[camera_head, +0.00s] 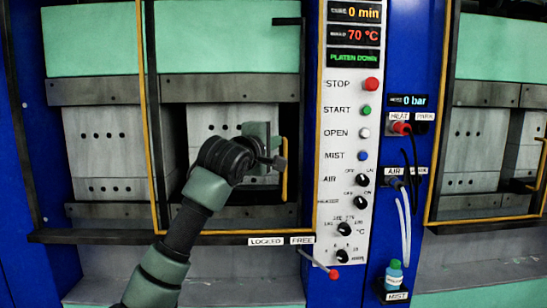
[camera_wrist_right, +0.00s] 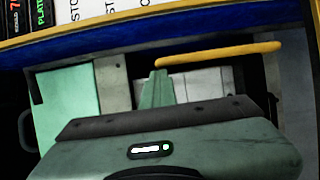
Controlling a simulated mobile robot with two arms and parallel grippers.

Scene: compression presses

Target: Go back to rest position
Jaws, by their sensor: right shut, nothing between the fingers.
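My right gripper (camera_head: 272,152) is at the end of the green and black arm that rises from the bottom of the head view. It is shut and empty, in front of the left press's lower block. A yellow door handle (camera_head: 284,183) stands upright just right of its fingers, partly hidden by them. In the right wrist view, the green finger (camera_wrist_right: 155,90) shows beyond the gripper body, and the yellow handle (camera_wrist_right: 220,54) runs across close to its tip. I cannot tell whether they touch. My left gripper is not in view.
The left press (camera_head: 105,135) has a yellow-edged door frame (camera_head: 151,120). A control panel (camera_head: 337,205) with buttons and knobs stands to the right of my gripper. A lock lever (camera_head: 318,262) with a red knob sits below. A mist bottle (camera_head: 394,276) stands at lower right.

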